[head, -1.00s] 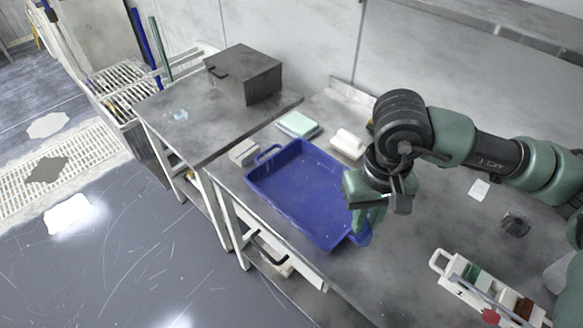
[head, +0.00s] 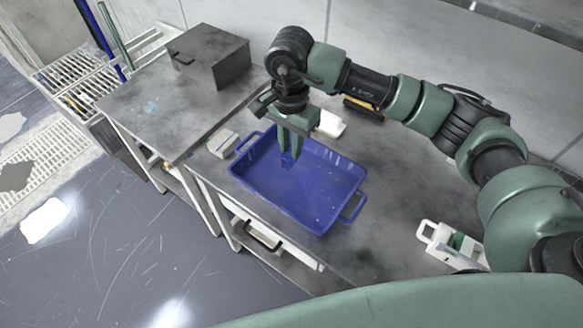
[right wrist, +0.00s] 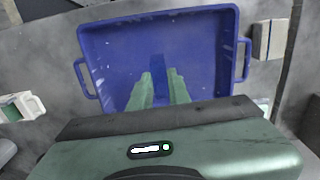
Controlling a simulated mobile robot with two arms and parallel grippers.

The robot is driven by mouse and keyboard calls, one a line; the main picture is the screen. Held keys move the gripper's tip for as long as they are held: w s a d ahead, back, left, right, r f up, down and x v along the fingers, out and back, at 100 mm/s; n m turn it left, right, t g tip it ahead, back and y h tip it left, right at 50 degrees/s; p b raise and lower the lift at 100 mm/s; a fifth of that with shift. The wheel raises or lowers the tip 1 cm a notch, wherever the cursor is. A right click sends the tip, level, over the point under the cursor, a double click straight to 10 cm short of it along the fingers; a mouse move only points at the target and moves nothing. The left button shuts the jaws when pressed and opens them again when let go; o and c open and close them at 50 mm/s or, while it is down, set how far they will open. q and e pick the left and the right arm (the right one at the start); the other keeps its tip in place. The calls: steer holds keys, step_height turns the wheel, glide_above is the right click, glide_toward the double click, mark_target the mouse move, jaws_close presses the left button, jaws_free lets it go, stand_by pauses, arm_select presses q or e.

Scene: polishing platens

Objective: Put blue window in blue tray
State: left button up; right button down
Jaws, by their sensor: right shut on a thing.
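The blue tray (head: 325,200) sits on the grey table and also fills the upper part of the right wrist view (right wrist: 108,60). My right gripper (head: 290,153) points down over the left back part of the tray. It is shut on the blue window (head: 288,161), a small blue piece showing at the fingertips. In the right wrist view the window (right wrist: 158,66) is a darker blue patch between the green fingers (right wrist: 159,80), against the tray floor. I cannot tell whether it touches the floor. My left gripper is out of view.
A grey block (head: 222,144) stands left of the tray, and a white object (head: 331,123) lies behind it. A dark box (head: 208,57) stands on the side table. A white caddy (head: 449,243) is at the right. The table between tray and caddy is clear.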

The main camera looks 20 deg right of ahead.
mark_target(291, 163)
step_height(291, 163, down, 6)
steer(key=shift+r+p, duration=0.25)
steer(key=shift+p, duration=0.15)
steer(key=shift+f, duration=0.55)
step_height(291, 163, down, 4)
steer(key=shift+f+p, duration=0.1)
steer(key=shift+p, duration=0.35)
steer(key=shift+f, duration=0.15)
steer(key=c, duration=1.3)
jaws_free()
steer(key=shift+c, duration=0.2)
